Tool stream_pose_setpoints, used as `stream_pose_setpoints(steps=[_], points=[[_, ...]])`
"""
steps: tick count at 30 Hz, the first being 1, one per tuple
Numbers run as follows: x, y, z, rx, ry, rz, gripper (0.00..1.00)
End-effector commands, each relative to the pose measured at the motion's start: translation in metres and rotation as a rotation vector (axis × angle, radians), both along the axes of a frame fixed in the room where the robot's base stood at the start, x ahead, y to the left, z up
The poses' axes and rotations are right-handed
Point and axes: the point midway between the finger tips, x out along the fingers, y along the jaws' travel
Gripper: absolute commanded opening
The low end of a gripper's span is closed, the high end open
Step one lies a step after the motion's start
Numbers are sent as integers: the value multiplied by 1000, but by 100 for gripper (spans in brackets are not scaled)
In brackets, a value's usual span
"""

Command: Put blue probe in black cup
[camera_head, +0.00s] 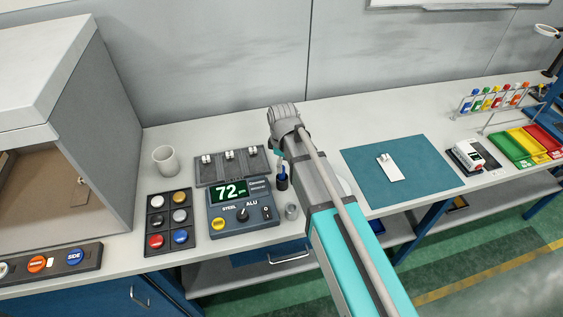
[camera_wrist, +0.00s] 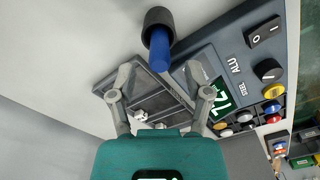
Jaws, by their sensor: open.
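The blue probe (camera_head: 282,171) stands in the small black cup (camera_head: 282,184) just right of the gauge box in the head view. In the wrist view the blue probe (camera_wrist: 160,50) sticks out of the mouth of the black cup (camera_wrist: 158,17). The probe's inner end is hidden in the cup. My gripper (camera_wrist: 160,88) is open, with nothing between its fingers; the probe and cup lie beyond the fingertips, apart from them. In the head view my arm hides most of the gripper.
The gauge box (camera_head: 243,208) reads 72 and sits close to the cup. A dark plate with white fittings (camera_head: 231,166) lies behind it. A small grey cylinder (camera_head: 292,211), a button tray (camera_head: 169,222) and a white mug (camera_head: 165,160) are nearby. A teal mat (camera_head: 430,165) lies right.

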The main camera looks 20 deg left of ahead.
Motion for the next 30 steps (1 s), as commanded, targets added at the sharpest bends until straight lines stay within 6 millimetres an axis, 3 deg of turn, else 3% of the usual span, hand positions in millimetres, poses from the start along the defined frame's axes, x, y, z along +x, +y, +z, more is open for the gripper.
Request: stream_pose_setpoints(steps=[18, 30], points=[[0, 0, 57, 0, 0, -1, 64], [0, -1, 82, 0, 0, -1, 64]])
